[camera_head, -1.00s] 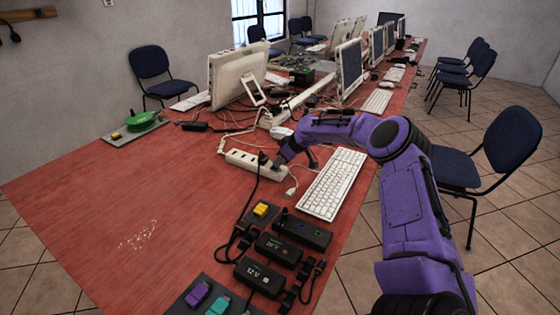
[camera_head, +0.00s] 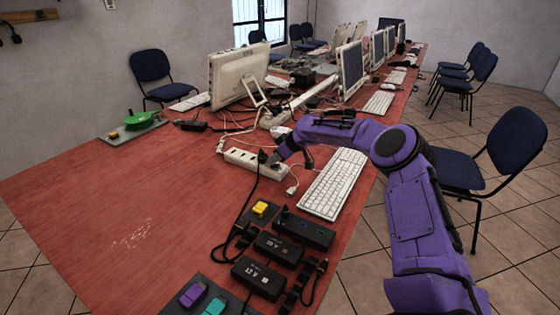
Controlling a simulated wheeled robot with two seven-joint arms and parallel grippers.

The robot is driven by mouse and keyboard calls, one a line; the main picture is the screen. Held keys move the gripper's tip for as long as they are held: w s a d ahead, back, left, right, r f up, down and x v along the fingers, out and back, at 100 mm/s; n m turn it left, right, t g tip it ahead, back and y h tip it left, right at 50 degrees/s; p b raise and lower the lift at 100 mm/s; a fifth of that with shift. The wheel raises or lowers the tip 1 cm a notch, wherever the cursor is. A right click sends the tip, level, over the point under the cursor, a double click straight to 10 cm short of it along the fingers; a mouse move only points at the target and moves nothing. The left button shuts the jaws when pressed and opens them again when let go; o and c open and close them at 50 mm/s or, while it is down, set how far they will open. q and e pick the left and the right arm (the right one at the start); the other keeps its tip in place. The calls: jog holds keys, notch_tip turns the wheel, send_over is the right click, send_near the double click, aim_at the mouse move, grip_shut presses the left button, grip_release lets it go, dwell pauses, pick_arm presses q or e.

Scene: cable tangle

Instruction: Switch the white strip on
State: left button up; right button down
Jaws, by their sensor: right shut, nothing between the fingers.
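The white power strip (camera_head: 238,158) lies on the red table, left of the white keyboard. A black plug with a cable sits at its right end, and several sockets show along its top. My right gripper (camera_head: 274,161) is shut and empty at the strip's right end, pointing down beside the black plug. The switch is hidden or too small to make out, and I cannot tell whether the fingertips touch the strip. My left gripper is not in view.
A white keyboard (camera_head: 333,184) lies right of the strip under my arm. Black adapters (camera_head: 258,277) and a yellow block (camera_head: 260,208) stand in front. A green object (camera_head: 141,120) sits on a pad at the left. The table's left middle is clear.

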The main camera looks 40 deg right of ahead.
jog(key=shift+d+f, duration=0.1)
jog(key=shift+d, duration=0.05)
jog(key=shift+s+d+r, duration=0.2)
jog(key=shift+s+d, duration=0.15)
jog(key=r+p, duration=0.3)
jog(key=w+r+p, duration=0.1)
jog(key=shift+a+r, duration=0.3)
jog(key=shift+r, duration=0.05)
pick_arm(q)
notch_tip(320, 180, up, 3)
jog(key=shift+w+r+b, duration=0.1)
jog(key=shift+b, duration=0.3)
pick_arm(e)
jog(key=v, duration=0.9)
jog(key=shift+r, duration=0.2)
